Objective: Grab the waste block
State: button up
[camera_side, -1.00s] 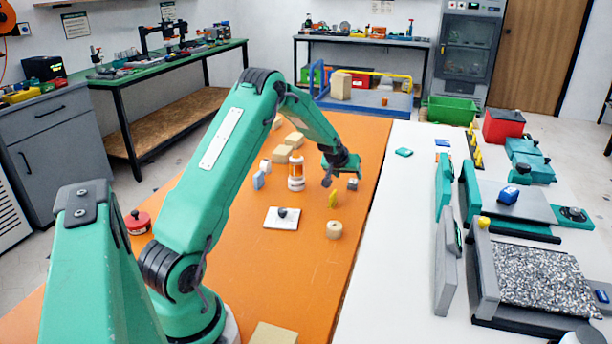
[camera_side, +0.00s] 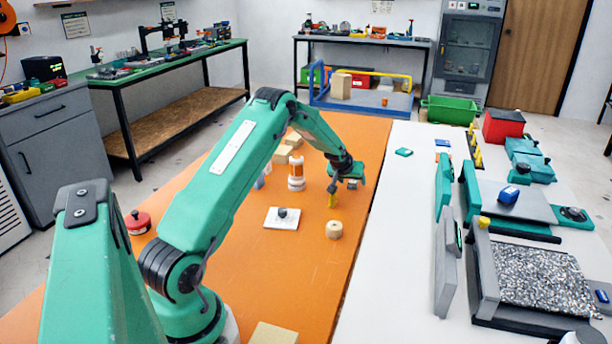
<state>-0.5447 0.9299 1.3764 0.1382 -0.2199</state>
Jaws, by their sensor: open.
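My gripper (camera_side: 343,186) is open, low over the far right part of the orange table, with its fingers pointing down. A small grey block (camera_side: 352,184) shows at its right finger, partly covered by the gripper; I cannot tell whether they touch. A small upright yellow piece (camera_side: 332,201) stands just in front of the left finger. No label shows which piece is the waste block. A beige round block (camera_side: 334,230) stands nearer the camera, apart from the gripper.
An orange and white bottle (camera_side: 296,180) stands left of the gripper. A white plate with a dark knob (camera_side: 280,224) lies nearer. Beige blocks (camera_side: 281,155) lie behind my arm.

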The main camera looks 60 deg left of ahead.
jog(key=shift+f, duration=0.1)
dwell(0.5)
jog(key=c, duration=1.1)
